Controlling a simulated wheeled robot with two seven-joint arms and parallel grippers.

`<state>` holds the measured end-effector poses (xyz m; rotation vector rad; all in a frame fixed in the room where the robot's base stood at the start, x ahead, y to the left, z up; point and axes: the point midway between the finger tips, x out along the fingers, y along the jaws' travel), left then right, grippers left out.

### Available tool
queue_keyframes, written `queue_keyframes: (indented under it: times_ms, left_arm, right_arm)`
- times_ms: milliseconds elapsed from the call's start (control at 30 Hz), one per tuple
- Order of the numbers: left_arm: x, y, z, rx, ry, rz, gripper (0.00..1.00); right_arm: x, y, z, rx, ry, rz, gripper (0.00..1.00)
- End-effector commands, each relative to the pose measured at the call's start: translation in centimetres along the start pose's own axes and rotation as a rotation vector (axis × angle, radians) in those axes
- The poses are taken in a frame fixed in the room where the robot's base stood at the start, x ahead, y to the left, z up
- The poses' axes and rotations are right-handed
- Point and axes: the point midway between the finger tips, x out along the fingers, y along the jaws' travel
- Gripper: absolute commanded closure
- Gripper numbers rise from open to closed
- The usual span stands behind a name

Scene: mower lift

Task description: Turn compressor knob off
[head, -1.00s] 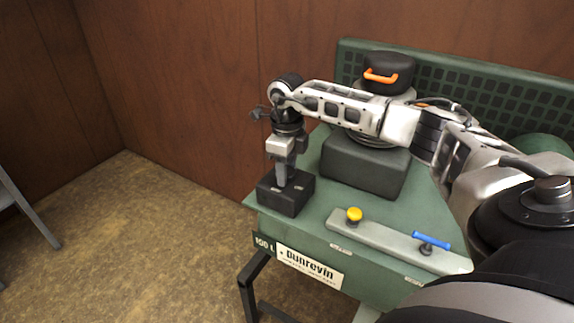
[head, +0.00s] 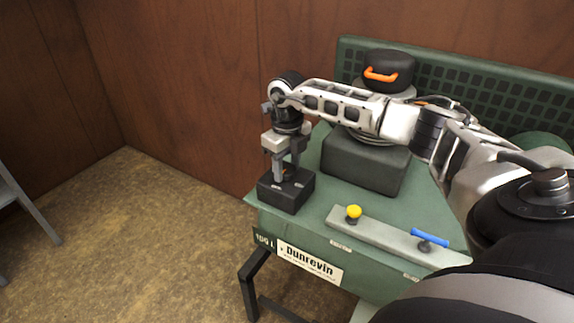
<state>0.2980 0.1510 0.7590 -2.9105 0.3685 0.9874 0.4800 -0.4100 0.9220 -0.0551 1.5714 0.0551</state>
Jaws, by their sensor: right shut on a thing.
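The green compressor (head: 300,232) with a "Dunrevin" label fills the right half of the head view. A black box (head: 286,190) sits on its front left corner. My right gripper (head: 285,174) points straight down at the top of this box, with its two fingers on either side of a small knob there. It is shut on the knob, which is mostly hidden between the fingers. My left gripper is not in the view.
A grey strip (head: 385,238) on the compressor's front carries a yellow knob (head: 353,212) and a blue lever (head: 430,238). A black pump head with an orange handle (head: 381,75) stands behind. A wooden wall (head: 180,90) is at the back.

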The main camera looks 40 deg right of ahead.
Motion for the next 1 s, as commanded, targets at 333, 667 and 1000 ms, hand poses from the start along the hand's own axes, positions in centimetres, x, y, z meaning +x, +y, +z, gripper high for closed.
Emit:
queue_keyframes:
  times_ms: [333, 667, 1000]
  left_arm:
    - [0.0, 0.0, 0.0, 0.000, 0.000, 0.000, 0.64]
    - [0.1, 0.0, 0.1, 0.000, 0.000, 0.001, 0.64]
    - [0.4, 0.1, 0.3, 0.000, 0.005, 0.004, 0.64]
  right_arm:
    - [-0.1, -0.1, 0.1, 0.003, -0.004, 0.000, 0.35]
    - [-1.2, 0.0, 0.1, 0.001, -0.006, 0.000, 0.35]
    - [-8.9, -0.1, 0.1, 0.001, -0.010, 0.000, 0.35]
